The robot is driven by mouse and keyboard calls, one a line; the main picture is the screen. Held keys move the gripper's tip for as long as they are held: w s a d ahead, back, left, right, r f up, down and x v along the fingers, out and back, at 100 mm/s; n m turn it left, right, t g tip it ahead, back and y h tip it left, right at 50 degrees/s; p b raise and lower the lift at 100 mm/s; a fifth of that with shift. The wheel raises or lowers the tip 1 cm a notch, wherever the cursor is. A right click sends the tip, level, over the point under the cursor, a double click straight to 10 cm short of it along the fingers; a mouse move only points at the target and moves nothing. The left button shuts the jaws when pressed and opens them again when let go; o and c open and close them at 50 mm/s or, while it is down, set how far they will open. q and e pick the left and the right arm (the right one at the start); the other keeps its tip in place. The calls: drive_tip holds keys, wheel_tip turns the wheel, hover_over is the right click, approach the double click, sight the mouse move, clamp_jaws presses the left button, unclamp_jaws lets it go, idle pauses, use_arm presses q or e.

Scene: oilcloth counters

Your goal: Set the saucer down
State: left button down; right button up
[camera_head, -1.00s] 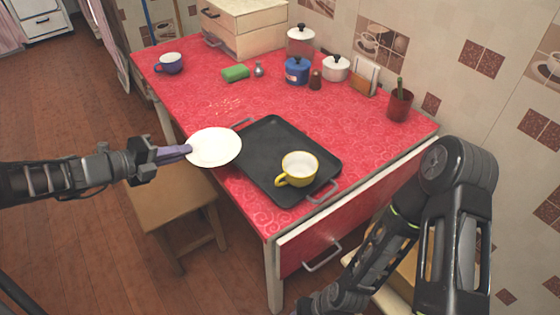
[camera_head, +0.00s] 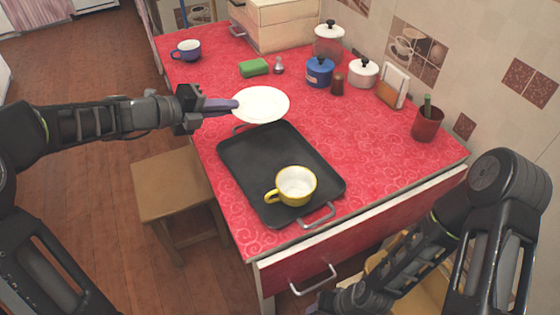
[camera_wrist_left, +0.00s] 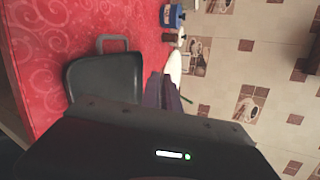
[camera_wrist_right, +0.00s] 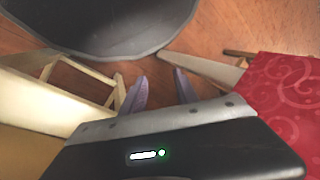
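The white saucer (camera_head: 262,104) is level over the red table, beyond the far-left end of the black tray. My left gripper (camera_head: 234,105) is shut on its left rim. In the left wrist view the saucer (camera_wrist_left: 175,68) shows nearly edge-on at the fingertips and appears to be above the table surface; the exact gap is unclear. The yellow cup (camera_head: 295,186) stands upright on the black tray (camera_head: 255,165). My right gripper is low at the front in the head view; in the right wrist view its fingers (camera_wrist_right: 160,88) are apart and empty.
Red tabletop (camera_head: 350,130) is clear right of the saucer. A wooden stool (camera_head: 170,185) stands at left.

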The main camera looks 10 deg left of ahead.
use_arm(q)
drive_tip(key=b, duration=0.2)
hover_over(233, 151)
drive_tip(key=shift+f, duration=2.5)
wheel_tip(233, 151, down, 5)
drive_tip(key=shift+d+r+b, duration=0.1)
drive_tip(key=shift+b, duration=0.5)
drive_tip(key=shift+f, duration=0.5)
drive_tip(key=c, duration=1.6)
unclamp_jaws()
